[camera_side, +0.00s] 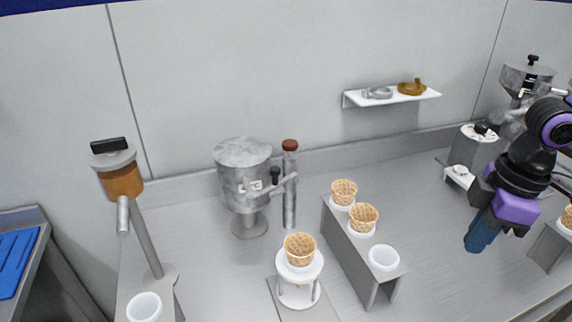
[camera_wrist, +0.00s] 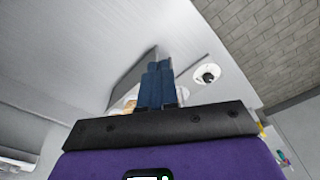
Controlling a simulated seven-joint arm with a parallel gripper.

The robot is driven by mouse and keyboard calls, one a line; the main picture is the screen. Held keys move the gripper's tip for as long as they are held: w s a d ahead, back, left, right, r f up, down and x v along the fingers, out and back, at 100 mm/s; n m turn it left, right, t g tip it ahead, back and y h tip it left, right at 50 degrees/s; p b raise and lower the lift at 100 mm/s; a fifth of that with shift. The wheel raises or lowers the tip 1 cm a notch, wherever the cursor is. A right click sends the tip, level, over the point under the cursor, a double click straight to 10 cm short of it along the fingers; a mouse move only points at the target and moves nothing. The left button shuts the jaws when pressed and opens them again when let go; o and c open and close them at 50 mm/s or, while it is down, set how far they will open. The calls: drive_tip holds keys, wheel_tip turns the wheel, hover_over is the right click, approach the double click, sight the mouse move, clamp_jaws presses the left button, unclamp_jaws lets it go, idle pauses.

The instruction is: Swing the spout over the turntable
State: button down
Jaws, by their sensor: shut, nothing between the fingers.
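A grey metal hopper (camera_side: 243,165) stands on a pedestal near the middle of the side view. A short pipe with a black knob (camera_side: 275,175), which looks like the spout, reaches right from it, beside an upright post with a brown cap (camera_side: 290,146). The white round stand (camera_side: 299,292), apparently the turntable, is in front and to the right, holding a waffle cone (camera_side: 300,249). The spout's end looks behind the stand rather than above it. My gripper (camera_side: 478,240) is far right of both, pointing down. Its blue fingers (camera_wrist: 156,84) are together and empty in the wrist view.
A rack (camera_side: 352,247) with two cones and an empty white cup (camera_side: 384,258) lies between my gripper and the stand. A brown-tank dispenser (camera_side: 122,182) stands left. A wall shelf (camera_side: 393,96) is behind. Counter between rack and gripper is clear.

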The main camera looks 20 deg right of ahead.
drive_tip(key=w+a+r+m+t, duration=0.1)
drive_tip(key=w+a+r+m, duration=0.3)
drive_tip(key=w+a, duration=0.95)
drive_tip(key=m+t, duration=0.2)
approach(287, 165)
drive_tip(key=s+r, duration=0.2)
drive_tip(key=shift+s+a+r+y, duration=0.15)
drive_tip(key=shift+s+a+y, duration=0.15)
drive_tip(key=shift+a, duration=0.05)
drive_tip(key=x, duration=1)
drive_tip(key=shift+s, duration=0.1)
drive_tip(key=shift+s+d, duration=0.1)
